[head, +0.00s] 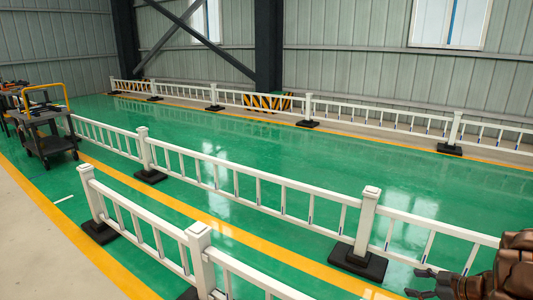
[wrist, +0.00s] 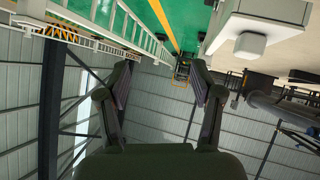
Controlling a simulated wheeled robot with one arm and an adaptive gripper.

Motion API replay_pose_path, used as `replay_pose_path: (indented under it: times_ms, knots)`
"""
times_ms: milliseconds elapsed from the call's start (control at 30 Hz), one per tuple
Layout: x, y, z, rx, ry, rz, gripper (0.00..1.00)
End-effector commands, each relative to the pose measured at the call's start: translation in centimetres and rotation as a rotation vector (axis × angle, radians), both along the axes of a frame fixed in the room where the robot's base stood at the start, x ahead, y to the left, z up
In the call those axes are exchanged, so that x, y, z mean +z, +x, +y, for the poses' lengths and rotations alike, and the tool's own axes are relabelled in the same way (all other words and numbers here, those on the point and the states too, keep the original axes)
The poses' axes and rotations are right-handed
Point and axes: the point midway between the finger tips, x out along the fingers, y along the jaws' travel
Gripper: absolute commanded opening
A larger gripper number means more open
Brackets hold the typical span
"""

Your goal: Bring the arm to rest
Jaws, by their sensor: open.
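My arm shows at the lower right corner of the head view, brown and partly cut off by the frame. My gripper (head: 422,284) is at its end, in front of the white railing. In the wrist view my gripper (wrist: 162,80) has its two dark fingers spread wide apart, with nothing between them. The wrist view is upside down, with the floor at the top and the grey wall below.
White railings (head: 255,175) on black feet run across the green floor (head: 270,130). A black cart (head: 45,135) with a yellow handle stands at the left. A dark pillar (head: 268,45) stands by the back wall. Green floor between the railings is clear.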

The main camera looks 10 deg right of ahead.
Motion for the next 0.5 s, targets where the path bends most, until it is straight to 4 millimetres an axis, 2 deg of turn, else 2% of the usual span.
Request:
replay_pose_path:
  times_ms: [33,100,233,400,500]
  knots:
    - [1.2,1.7,-0.8,-0.048,-0.070,-0.002,0.66]
    - [2.8,3.6,-2.2,-0.124,-0.161,-0.006,0.66]
    - [6.3,6.1,-4.2,-0.274,-0.301,-0.007,0.66]
    - [11.0,7.3,-5.7,-0.477,-0.432,0.008,0.66]
    - [13.5,6.8,-5.6,-0.595,-0.481,0.031,0.66]
